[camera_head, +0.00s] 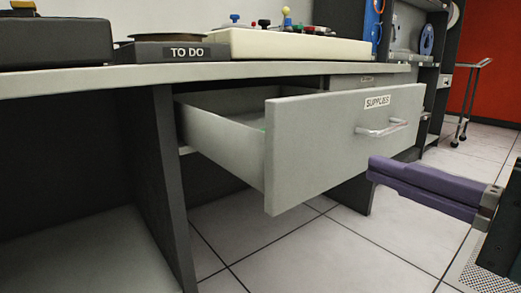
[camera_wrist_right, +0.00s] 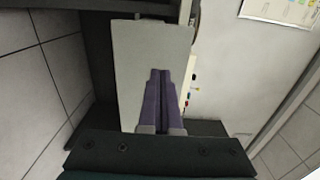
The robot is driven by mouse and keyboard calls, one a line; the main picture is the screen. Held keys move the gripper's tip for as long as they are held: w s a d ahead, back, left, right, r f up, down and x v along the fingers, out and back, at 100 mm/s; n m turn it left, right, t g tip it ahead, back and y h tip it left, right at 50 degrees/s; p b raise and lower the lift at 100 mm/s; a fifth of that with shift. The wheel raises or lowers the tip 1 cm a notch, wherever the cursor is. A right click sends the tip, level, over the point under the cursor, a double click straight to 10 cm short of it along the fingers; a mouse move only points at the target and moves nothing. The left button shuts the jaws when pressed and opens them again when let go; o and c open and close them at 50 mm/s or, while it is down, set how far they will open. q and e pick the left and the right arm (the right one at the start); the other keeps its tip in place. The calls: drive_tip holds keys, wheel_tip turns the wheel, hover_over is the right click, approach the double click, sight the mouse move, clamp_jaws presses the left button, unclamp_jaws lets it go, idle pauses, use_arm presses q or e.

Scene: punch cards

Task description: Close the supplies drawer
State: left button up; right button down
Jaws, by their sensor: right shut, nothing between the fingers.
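The supplies drawer (camera_head: 330,150) is a light grey drawer under the desk, pulled well out in the head view. Its front panel bears a "SUPPLIES" label (camera_head: 377,101) and a metal bar handle (camera_head: 382,129). My right gripper (camera_head: 374,170) has purple fingers, shut and empty, pointing left at the lower right part of the drawer front, below the handle. I cannot tell whether the tips touch the panel. In the right wrist view, the fingers (camera_wrist_right: 160,75) lie before a plain grey panel (camera_wrist_right: 140,50), apparently the drawer front. My left gripper is out of view.
The desk top (camera_head: 240,70) holds a dark "TO DO" tray (camera_head: 150,53) and a pale block with coloured knobs (camera_head: 290,45). A dark desk support (camera_head: 170,180) stands left of the drawer. Tiled floor below is free. A trolley (camera_head: 466,100) stands far right.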

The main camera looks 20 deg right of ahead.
sight(305, 144)
drive_tip(key=b+x, duration=0.1)
drive_tip(key=x, duration=0.7)
drive_tip(key=shift+w+f, duration=0.1)
drive_tip(key=shift+w, duration=0.05)
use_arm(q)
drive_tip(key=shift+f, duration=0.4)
use_arm(e)
drive_tip(key=shift+w+a, duration=0.1)
drive_tip(key=shift+w, duration=0.1)
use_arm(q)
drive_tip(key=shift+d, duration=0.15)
